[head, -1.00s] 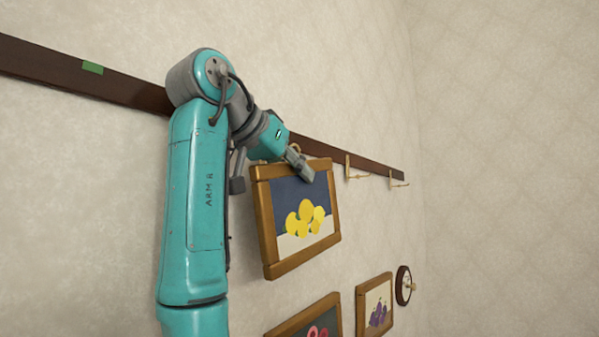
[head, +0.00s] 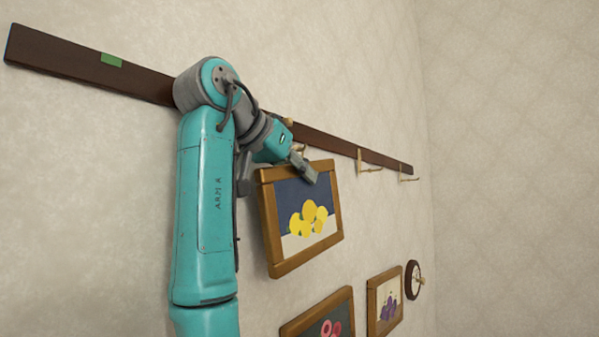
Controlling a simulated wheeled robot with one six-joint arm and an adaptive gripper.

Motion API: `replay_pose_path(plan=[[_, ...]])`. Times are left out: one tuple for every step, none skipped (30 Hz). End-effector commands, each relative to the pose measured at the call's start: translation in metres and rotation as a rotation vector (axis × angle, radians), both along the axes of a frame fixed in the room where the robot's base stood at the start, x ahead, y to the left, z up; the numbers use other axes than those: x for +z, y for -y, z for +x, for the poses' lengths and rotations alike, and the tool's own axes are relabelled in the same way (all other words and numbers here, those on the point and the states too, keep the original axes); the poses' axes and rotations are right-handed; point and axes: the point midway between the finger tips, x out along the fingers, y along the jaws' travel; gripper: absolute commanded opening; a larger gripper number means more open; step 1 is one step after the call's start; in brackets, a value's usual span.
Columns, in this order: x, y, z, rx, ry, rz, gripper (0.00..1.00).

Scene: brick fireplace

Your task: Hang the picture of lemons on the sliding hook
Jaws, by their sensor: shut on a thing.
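The picture of lemons (head: 294,263) has a brown wooden frame and shows yellow lemons on a dark blue and white ground. It hangs from my gripper (head: 303,167), which is shut at its top edge, and it is slightly tilted in view. The dark rail (head: 330,145) runs along the wall above it. Two brass hooks, a nearer one (head: 369,167) and a farther one (head: 408,178), are on the rail to the right of the picture. A small brass piece (head: 288,122) shows at the rail just above my gripper, partly hidden by my arm. I cannot tell which hook slides.
A green mark (head: 111,60) is on the rail's left part. Below the lemons hang a picture with pink rings (head: 318,321) and a picture of purple fruit (head: 373,322). A small round dark-rimmed thing (head: 413,280) is on the wall right of them. The wall between is bare.

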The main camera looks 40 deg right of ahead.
Motion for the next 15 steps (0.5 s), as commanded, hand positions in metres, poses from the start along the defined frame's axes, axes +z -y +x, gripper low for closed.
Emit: replay_pose_path(plan=[[-0.0008,0.0002,0.0004,0.0,-0.002,0.001,0.0],[-0.0008,0.0002,0.0004,0.0,-0.002,0.001,0.0],[-0.0009,0.0002,0.0004,0.0,-0.002,0.001,0.0],[-0.0009,0.0002,0.0004,0.0,-0.002,0.002,0.0],[-0.001,0.0001,0.0004,0.0,-0.002,0.002,0.0],[-0.0011,0.0001,0.0004,0.0,-0.002,0.002,0.0],[-0.0011,0.0002,0.0004,0.0,-0.002,0.002,0.0],[-0.0011,0.0002,0.0004,0.0,-0.002,0.002,0.0],[-0.0012,0.0001,0.0005,0.0,-0.003,0.002,0.0],[-0.0012,0.0001,0.0005,0.0,-0.003,0.002,0.0],[-0.0013,0.0001,0.0005,0.0,-0.003,0.002,0.0],[-0.0013,0.0001,0.0005,0.0,-0.003,0.002,0.0],[-0.0013,0.0001,0.0005,0.0,-0.003,0.002,0.0],[-0.0014,0.0001,0.0005,0.0,-0.003,0.002,0.0],[-0.0014,0.0001,0.0006,0.0,-0.003,0.003,0.28]])
